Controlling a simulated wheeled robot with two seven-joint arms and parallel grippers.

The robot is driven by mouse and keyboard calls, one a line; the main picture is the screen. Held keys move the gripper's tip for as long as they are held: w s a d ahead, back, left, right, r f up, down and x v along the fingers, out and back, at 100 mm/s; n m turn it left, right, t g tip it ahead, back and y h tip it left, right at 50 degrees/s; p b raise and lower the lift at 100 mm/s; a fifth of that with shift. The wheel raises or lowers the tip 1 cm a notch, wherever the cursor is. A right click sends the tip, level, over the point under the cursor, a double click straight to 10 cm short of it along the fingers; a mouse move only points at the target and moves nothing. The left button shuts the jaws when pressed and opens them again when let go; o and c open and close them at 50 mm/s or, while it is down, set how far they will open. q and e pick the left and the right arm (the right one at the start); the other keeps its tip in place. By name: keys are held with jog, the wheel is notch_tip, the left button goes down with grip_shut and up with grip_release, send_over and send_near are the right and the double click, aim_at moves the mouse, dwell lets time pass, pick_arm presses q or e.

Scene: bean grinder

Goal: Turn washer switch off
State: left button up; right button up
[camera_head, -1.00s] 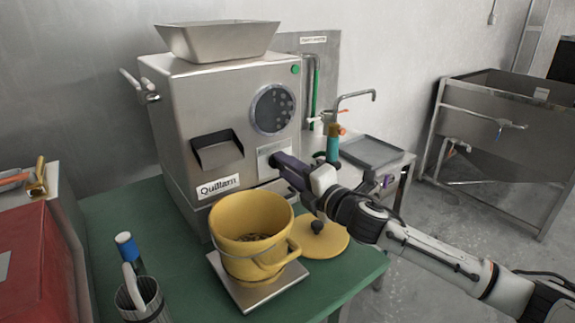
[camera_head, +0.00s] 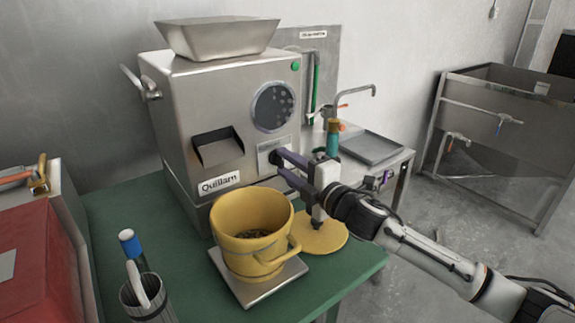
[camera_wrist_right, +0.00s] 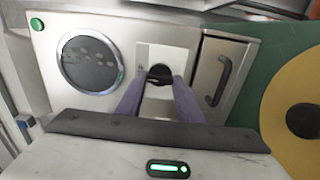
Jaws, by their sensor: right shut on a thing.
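A steel machine (camera_head: 170,110) labelled "Quillam" stands on the green table. Its front has a small light plate (camera_head: 265,148) with a dark round switch knob (camera_head: 273,157), below a round perforated window. My right gripper (camera_head: 279,163) reaches the plate from the right, its two purple-grey fingers one above the other. In the right wrist view the fingers (camera_wrist_right: 158,82) close on both sides of the black knob (camera_wrist_right: 160,73). They partly hide it, so its exact setting is unclear. A green round button or lamp (camera_head: 295,66) sits at the front's upper right. My left gripper is not in view.
A yellow lid (camera_head: 322,238) lies under the wrist. A tap stand and tray (camera_head: 372,147) are behind. A metal cup (camera_head: 143,300) with tools is front left.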

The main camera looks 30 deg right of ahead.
jog(key=o, duration=1.1)
jog(key=shift+s+d+b, duration=0.2)
jog(key=shift+s+d, duration=0.05)
jog(key=shift+s, duration=1.45)
jog(key=shift+s+d+b, duration=0.2)
jog(key=shift+s, duration=1.55)
jog(key=shift+s+d+b, duration=0.2)
jog(key=shift+s+d, duration=0.05)
jog(key=shift+s, duration=1.45)
